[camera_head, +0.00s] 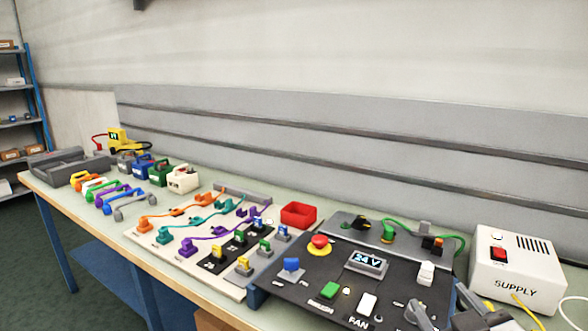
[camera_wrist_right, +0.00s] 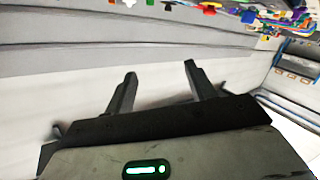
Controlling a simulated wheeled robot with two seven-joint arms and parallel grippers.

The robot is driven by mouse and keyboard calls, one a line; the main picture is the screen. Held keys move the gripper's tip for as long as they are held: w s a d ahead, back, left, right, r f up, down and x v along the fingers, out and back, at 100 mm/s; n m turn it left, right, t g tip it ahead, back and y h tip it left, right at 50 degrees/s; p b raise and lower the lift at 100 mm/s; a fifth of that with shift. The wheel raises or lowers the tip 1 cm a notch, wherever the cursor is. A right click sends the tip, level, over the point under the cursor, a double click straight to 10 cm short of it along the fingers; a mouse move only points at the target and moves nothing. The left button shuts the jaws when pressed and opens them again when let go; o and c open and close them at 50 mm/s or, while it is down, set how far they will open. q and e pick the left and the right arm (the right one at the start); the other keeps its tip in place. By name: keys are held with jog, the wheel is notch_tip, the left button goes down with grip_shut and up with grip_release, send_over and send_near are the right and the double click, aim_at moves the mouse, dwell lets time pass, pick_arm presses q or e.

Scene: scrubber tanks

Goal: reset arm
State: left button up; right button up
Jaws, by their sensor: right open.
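My right gripper (camera_head: 442,303) shows at the bottom right edge of the head view, in front of the dark control panel (camera_head: 300,275). Its two fingers are spread apart. In the right wrist view the open fingers (camera_wrist_right: 160,70) have nothing between them, with pale wall and grey rails behind. The wrist picture is tilted, with the workbench items at its top edge. My left gripper is not in the head view.
The workbench holds a white SUPPLY box (camera_head: 517,268), a red tray (camera_head: 298,215), a red stop button (camera_head: 319,244) and a 24 V display (camera_head: 367,262). A board with coloured cables (camera_head: 190,235) lies left. Shelves (camera_head: 18,118) stand far left. The wall is close behind the bench.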

jog(key=s+a+f+m+g, duration=0.2)
jog(key=s+f+g, duration=1.1)
jog(key=s+f, duration=0.75)
pick_arm(q)
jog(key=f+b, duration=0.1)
jog(key=b, duration=0.2)
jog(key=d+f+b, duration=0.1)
jog(key=b, duration=0.1)
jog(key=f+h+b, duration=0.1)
jog(key=b, duration=0.2)
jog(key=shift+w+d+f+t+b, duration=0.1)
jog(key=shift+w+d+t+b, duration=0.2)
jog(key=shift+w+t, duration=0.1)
pick_arm(e)
jog(key=w+a+f+t+y, duration=0.1)
jog(key=w+a+f+t, duration=0.2)
jog(key=f, duration=0.3)
jog(key=w+a+f+t+y, duration=0.2)
jog(key=w+f+t, duration=0.2)
jog(key=f, duration=0.2)
jog(key=shift+w+a+y, duration=0.3)
jog(key=shift+w+a, duration=0.1)
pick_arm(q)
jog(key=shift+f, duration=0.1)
